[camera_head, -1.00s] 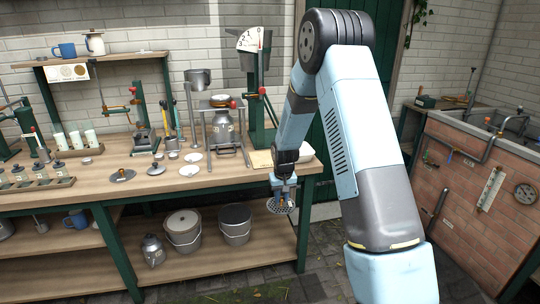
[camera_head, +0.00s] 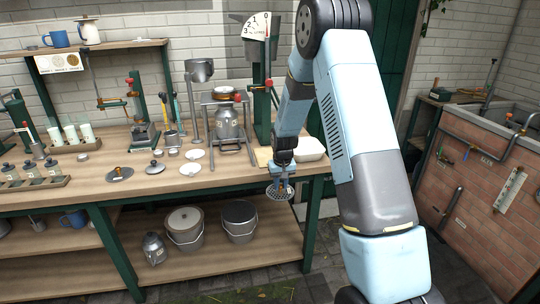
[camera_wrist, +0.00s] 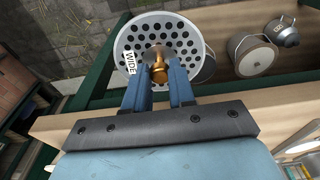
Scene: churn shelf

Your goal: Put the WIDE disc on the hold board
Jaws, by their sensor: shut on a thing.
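My gripper (camera_wrist: 160,85) is shut on the brass knob of the WIDE disc (camera_wrist: 186,35), a round grey plate with many holes. A white label reading WIDE shows on it in the wrist view. In the head view my gripper (camera_head: 281,181) holds the disc (camera_head: 279,192) roughly level, in front of the bench's front edge near its right end. A pale wooden board (camera_head: 264,156) lies on the bench behind it, partly hidden by my arm. I cannot tell whether this is the hold board.
A metal can (camera_head: 228,124) stands in a frame nearby. Another disc (camera_head: 119,174) and small white dishes (camera_head: 190,169) lie further left.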

